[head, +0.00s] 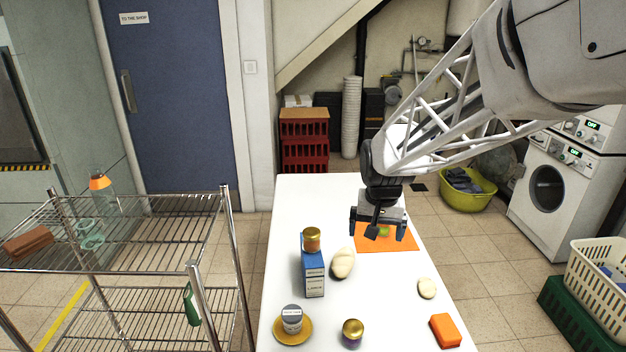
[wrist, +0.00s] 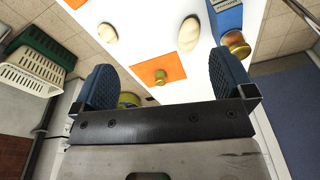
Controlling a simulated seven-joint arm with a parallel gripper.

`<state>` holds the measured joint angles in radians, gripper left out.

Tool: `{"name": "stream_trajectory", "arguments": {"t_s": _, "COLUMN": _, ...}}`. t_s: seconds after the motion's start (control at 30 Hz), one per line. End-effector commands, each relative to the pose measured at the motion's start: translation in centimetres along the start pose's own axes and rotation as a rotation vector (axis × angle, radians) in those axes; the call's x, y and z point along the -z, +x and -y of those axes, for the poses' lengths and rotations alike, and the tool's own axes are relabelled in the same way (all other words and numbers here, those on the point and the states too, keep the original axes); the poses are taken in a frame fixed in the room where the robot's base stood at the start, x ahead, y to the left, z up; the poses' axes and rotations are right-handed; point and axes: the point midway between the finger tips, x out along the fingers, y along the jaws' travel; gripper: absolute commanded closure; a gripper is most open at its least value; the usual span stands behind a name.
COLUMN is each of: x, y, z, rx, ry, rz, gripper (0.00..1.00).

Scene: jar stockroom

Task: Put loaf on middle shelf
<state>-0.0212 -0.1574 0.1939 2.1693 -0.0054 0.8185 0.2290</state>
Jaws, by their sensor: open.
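A pale, oblong loaf (head: 342,263) lies on the white table beside the blue box; it also shows in the wrist view (wrist: 188,35). A second, smaller pale lump (head: 427,288) lies further right. My gripper (head: 377,228) is open and empty, pointing down above the orange mat (head: 366,242), beyond the loaf. A small green and gold item (wrist: 160,77) on the mat shows between the fingers. The wire rack stands at the left, with a top shelf (head: 150,250) and a shelf below it (head: 140,315); anything lower is out of view.
A jar (head: 312,238) stands at the blue box (head: 314,275). A yellow saucer (head: 280,333) holds a grey-lidded jar (head: 291,318). A gold-lidded jar (head: 352,332) and an orange block (head: 445,330) are near the front. The rack's top shelf holds a brown block (head: 28,243) and glassware (head: 92,235).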

Motion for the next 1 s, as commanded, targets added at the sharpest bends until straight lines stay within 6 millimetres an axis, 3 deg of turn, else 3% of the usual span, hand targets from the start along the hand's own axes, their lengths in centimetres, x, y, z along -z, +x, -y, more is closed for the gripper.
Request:
{"name": "stream_trajectory", "arguments": {"t_s": 0.4, "x": 7.9, "y": 7.3, "z": 2.6, "rx": -0.009, "ry": 0.064, "rz": 0.043, "gripper": 0.0}}
{"name": "stream_trajectory", "arguments": {"t_s": 1.0, "x": 16.7, "y": 20.7, "z": 6.0, "rx": -0.027, "ry": 0.157, "rz": 0.098, "gripper": 0.0}}
